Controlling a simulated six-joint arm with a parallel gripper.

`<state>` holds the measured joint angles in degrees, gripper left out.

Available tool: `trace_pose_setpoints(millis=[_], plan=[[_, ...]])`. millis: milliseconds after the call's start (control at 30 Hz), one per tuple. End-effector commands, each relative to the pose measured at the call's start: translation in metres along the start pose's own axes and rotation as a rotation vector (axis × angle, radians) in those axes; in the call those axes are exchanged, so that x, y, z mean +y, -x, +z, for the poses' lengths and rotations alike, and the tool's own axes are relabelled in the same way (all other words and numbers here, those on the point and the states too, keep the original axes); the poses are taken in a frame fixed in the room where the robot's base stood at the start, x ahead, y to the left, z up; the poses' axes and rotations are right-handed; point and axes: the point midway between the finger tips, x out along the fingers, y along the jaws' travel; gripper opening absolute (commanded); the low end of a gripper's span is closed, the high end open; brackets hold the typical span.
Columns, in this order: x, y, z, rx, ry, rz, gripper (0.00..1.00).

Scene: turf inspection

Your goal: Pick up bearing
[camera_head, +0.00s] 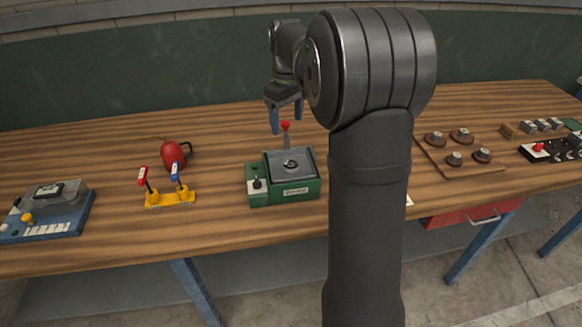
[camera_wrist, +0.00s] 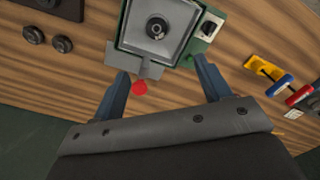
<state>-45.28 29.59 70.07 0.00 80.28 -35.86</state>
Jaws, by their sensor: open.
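The bearing (camera_head: 290,165) is a small dark ring on the grey top plate of a green box-shaped device (camera_head: 312,188). The red knob shows between the fingers in that view. The fingers are apart from the bearing.
Left of the device stand a yellow base with red and blue levers (camera_head: 170,198), a red rounded object (camera_head: 173,155) and a blue device (camera_head: 48,212). To the right, a wooden board (camera_head: 430,155) carries several round dark parts. A green wall (camera_head: 120,75) stands behind the table.

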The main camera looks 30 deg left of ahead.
Motion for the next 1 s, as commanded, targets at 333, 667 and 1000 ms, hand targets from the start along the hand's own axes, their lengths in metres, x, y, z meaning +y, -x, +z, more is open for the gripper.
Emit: trace_pose_setpoints(millis=[333, 667, 1000], plan=[[0.0, -0.076, 0.002, -0.004, -0.003, -0.003, 0.7], [0.001, -0.105, 0.003, -0.003, -0.004, -0.002, 0.7], [0.004, -0.147, 0.01, -0.002, -0.003, -0.001, 0.7]])
